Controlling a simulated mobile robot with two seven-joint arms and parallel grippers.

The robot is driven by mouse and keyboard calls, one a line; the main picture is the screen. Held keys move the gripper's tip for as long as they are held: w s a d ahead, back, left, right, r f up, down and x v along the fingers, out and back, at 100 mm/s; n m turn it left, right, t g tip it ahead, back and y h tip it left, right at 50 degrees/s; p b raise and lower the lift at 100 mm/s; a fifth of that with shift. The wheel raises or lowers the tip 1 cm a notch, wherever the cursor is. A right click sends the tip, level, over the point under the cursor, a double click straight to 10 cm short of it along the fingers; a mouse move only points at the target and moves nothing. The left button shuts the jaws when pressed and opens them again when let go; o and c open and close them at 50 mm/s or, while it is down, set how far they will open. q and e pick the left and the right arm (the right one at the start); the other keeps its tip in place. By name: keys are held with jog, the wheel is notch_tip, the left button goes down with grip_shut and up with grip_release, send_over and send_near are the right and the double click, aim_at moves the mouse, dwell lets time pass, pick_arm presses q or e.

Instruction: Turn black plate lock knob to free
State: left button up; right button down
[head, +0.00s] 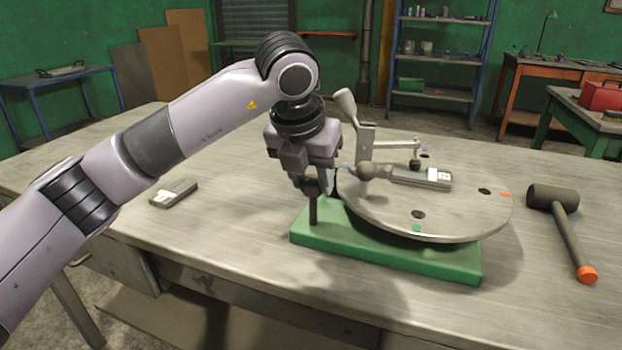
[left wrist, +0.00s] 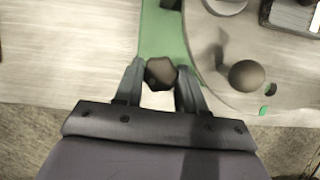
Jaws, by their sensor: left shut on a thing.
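The black plate lock knob (left wrist: 161,72) shows in the left wrist view as a dark, faceted head between my finger pads. In the head view its dark post (head: 313,210) stands upright at the left end of the green base (head: 385,252), beside the round grey plate (head: 455,215). My left gripper (head: 311,187) points down over it and is shut on the knob; it also shows in the left wrist view (left wrist: 160,80). The fingers hide most of the knob in the head view. The plate carries dark holes, a green mark (head: 416,228) and an orange mark (head: 505,195). My right gripper is not in view.
A clamp with a ball-ended lever (head: 346,103) stands on the plate close to my gripper, with a grey block (head: 425,178) under its arm. A similar block (head: 174,192) lies on the table at left. A mallet (head: 568,230) lies at right. The front table is clear.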

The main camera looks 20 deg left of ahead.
pick_arm(q)
jog(key=n+y+b, duration=0.1)
jog(key=n+y, duration=0.1)
jog(key=n, duration=0.3)
jog(key=shift+d+n, duration=0.15)
jog(key=shift+n, duration=0.15)
jog(key=shift+w+n+g+y, duration=0.1)
jog(key=shift+n+g+y, duration=0.55)
jog(key=shift+n, duration=1.15)
jog(key=o, duration=1.1)
jog(key=shift+c, duration=0.2)
jog(key=p+v, duration=0.1)
jog(key=v, duration=0.6)
jog(key=shift+p, duration=0.3)
jog(key=shift+d, duration=0.2)
